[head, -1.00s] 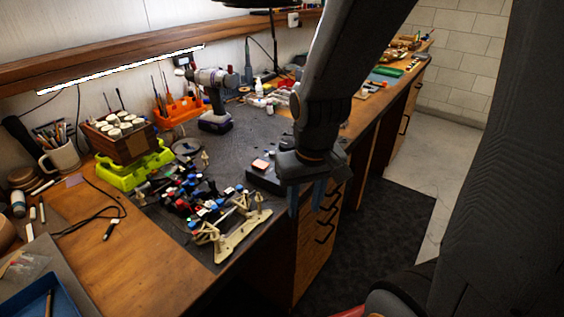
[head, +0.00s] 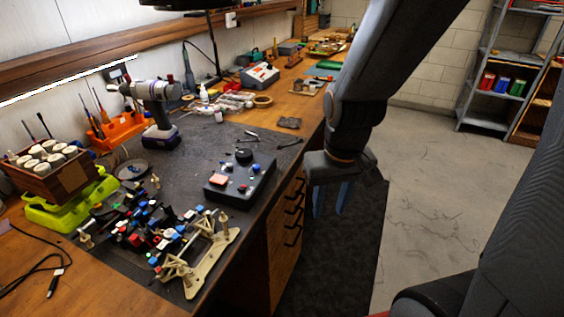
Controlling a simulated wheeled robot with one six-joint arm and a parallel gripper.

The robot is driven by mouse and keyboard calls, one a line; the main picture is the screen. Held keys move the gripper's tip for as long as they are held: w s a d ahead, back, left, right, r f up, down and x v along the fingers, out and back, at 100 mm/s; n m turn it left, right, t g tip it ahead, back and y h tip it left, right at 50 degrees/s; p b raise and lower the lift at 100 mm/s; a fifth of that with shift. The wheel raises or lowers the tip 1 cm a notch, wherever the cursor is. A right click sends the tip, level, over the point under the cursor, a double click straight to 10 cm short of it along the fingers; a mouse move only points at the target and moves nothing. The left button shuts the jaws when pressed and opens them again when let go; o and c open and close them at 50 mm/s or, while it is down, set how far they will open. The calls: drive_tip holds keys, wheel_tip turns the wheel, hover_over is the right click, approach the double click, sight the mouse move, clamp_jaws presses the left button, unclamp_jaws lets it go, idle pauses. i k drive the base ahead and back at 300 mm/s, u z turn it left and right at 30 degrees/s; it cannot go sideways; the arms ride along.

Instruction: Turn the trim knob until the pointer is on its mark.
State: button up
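A dark control box (head: 232,193) lies on the grey mat near the bench's front edge. A black round knob (head: 244,155) stands on its top at the back; I take it to be the trim knob. A pale pinkish square and small red and blue parts also show on the box. The pointer and its mark are too small to make out. My gripper (head: 331,199) hangs to the right of the box, past the bench's front edge, with its blue fingers pointing down. The fingers are apart with nothing between them, and the gripper is clear of the knob.
A racecar chassis with loose parts (head: 150,232) and a cream stand (head: 212,262) lie left of the box. Drawers (head: 290,215) lie below the bench edge. Open floor is at right.

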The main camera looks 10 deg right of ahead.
sight(256, 168)
drive_tip(key=k, duration=0.6)
drive_tip(key=u, duration=0.35)
drive_tip(key=i, duration=0.5)
drive_tip(key=u, duration=0.75)
drive_tip(key=k, duration=0.45)
drive_tip(key=i, duration=1)
